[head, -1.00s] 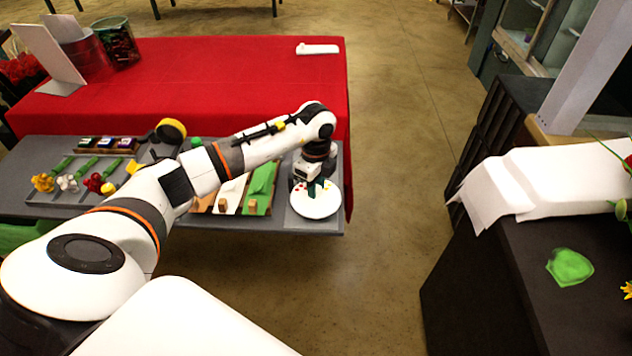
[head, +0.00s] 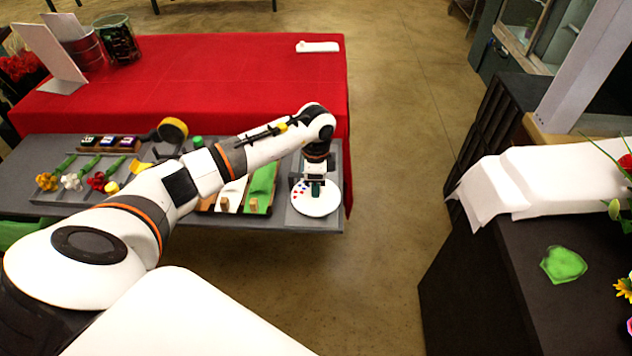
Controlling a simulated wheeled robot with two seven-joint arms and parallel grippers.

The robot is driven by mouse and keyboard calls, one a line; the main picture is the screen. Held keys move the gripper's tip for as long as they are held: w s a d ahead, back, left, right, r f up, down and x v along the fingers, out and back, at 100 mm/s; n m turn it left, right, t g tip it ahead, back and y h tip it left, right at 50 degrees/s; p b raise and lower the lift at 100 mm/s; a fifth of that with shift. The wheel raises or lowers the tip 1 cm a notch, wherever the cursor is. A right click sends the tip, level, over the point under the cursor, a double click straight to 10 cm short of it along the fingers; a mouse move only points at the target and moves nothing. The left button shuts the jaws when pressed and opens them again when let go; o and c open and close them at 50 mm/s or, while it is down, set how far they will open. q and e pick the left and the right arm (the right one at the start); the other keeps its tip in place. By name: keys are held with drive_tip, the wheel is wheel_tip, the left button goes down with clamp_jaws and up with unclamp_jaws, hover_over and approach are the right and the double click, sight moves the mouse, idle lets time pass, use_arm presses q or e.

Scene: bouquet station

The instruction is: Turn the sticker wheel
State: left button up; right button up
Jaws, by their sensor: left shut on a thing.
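The sticker wheel (head: 324,206) is a white disc with small red and blue marks, lying on the right end of the grey shelf. My left gripper (head: 316,188) points down over the disc and is shut on a small dark green piece at the wheel's middle. The gripper hides part of the disc's far side. My right gripper is not in view.
Flowers (head: 70,181) lie in a tray on the left of the grey shelf (head: 290,224). A red-covered table (head: 220,80) stands behind. A dark counter (head: 500,260) is at right, with open floor between.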

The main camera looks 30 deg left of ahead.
use_arm(q)
drive_tip(key=shift+w+a+r, duration=0.1)
drive_tip(key=shift+r, duration=0.05)
drive_tip(key=o, duration=1)
wheel_tip(320, 180, up, 12)
drive_tip(key=b, duration=0.3)
